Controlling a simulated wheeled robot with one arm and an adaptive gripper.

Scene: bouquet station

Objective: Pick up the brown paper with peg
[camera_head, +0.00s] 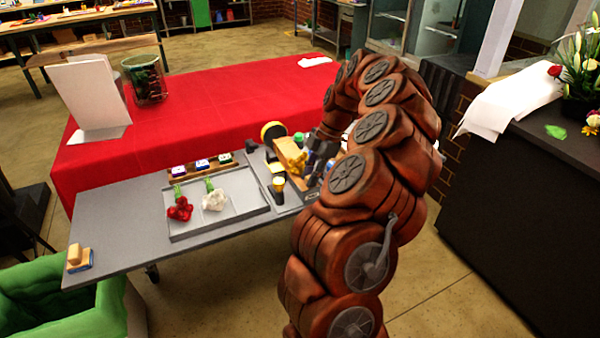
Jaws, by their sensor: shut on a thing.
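A tan-brown piece (290,152), which looks like the brown paper with peg, is at the right end of the grey table (112,228). A small yellow part shows at its lower right side. My gripper (309,167) is just to the right of it and appears shut on it. The fingertips are small and dark, and my arm hides part of that area, so the exact contact is hard to see.
A grey tray (257,221) holds red flowers (180,209) and white flowers (214,200). Behind it are several small labelled blocks (202,165). A tan block (79,258) lies at the table's left end. The red-covered table (220,95) is behind.

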